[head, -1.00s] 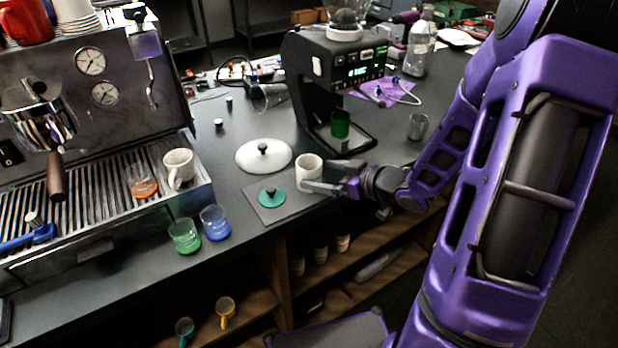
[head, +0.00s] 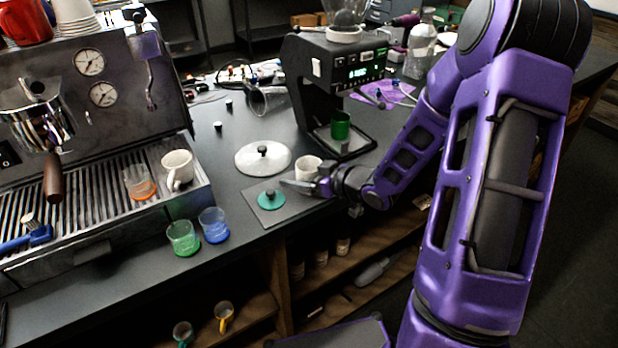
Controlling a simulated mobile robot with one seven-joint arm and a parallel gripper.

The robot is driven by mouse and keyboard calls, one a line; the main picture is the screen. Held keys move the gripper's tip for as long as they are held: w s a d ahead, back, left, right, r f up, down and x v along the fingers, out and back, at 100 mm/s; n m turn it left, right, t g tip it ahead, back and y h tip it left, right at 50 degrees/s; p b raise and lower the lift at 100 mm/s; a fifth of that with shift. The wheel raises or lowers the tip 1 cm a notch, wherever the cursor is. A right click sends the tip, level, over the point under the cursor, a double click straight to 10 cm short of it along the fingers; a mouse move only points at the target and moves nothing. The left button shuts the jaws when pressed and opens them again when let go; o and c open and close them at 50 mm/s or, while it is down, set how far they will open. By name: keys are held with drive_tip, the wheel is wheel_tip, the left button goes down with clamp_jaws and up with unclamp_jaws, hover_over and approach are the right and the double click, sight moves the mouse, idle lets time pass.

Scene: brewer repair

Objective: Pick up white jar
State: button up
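The white jar (head: 307,167) stands upright on the counter at the back right part of a thin grey mat (head: 301,205). My gripper (head: 312,178) is at the jar from the right. One finger reaches across the front of its lower part, and the other shows at its right side. The fingers look spread, with the jar partly between them. Whether they touch it is unclear, and the jar's lower front is hidden.
A teal lid (head: 271,200) lies on the mat just left of the jar. A white lid (head: 263,159) lies behind. The grinder (head: 310,75) with a green cup (head: 340,126) stands close behind right. Green (head: 183,238) and blue (head: 214,225) glasses stand front left.

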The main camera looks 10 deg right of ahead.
drive_tip(key=c, duration=1.2)
drive_tip(key=shift+r, duration=0.15)
wheel_tip(320, 180, up, 10)
drive_tip(key=s+m+t+h+p, duration=0.1)
drive_tip(key=s+m+h+p, duration=0.1)
drive_tip(key=m+h, duration=0.1)
drive_tip(key=shift+d+r+t+h, duration=0.2)
drive_tip(key=shift+r+t+h, duration=0.1)
drive_tip(key=shift+t, duration=0.1)
